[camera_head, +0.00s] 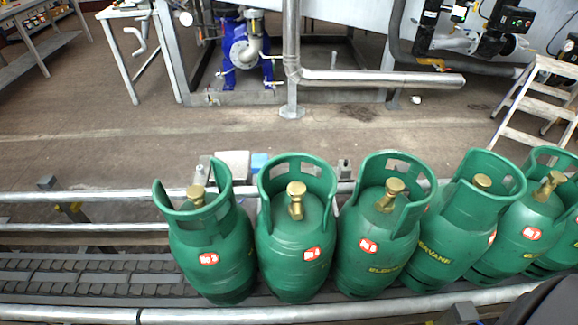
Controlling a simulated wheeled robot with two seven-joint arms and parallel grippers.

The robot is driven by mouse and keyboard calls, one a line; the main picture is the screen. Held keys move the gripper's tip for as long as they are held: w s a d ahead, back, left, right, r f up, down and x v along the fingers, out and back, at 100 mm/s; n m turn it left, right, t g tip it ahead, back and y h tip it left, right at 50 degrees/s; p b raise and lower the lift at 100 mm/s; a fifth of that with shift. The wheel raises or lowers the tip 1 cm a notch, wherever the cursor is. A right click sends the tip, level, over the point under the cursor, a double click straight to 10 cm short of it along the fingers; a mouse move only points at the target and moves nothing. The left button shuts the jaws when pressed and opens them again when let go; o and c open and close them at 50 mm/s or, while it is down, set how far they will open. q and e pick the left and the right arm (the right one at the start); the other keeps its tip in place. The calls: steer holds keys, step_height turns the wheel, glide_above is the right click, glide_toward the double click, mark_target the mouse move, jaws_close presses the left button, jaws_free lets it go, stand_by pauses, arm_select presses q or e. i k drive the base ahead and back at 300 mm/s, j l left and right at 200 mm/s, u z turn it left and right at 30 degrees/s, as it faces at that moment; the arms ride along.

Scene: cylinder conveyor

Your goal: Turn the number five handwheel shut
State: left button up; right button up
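Several green gas cylinders with brass valves and red number labels stand in a row on the conveyor. The third from the left (375,262) has a label that seems to read No 5. Its brass valve handwheel (395,185) shows inside the collar, and whether it is open or shut cannot be told. The cylinders labelled No 3 (215,275) and No 4 (295,265) stand to its left. The cylinder at its right (445,245) has its label mostly turned away. Neither gripper is in view.
The conveyor has dark rollers (80,283) and metal side rails (85,194). Its left part is empty. A dark shape fills the bottom right corner. Behind are open floor, a blue pump (240,50), pipework and a step ladder (530,100).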

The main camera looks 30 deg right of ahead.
mark_target(394, 185)
steer(key=z, duration=1.75)
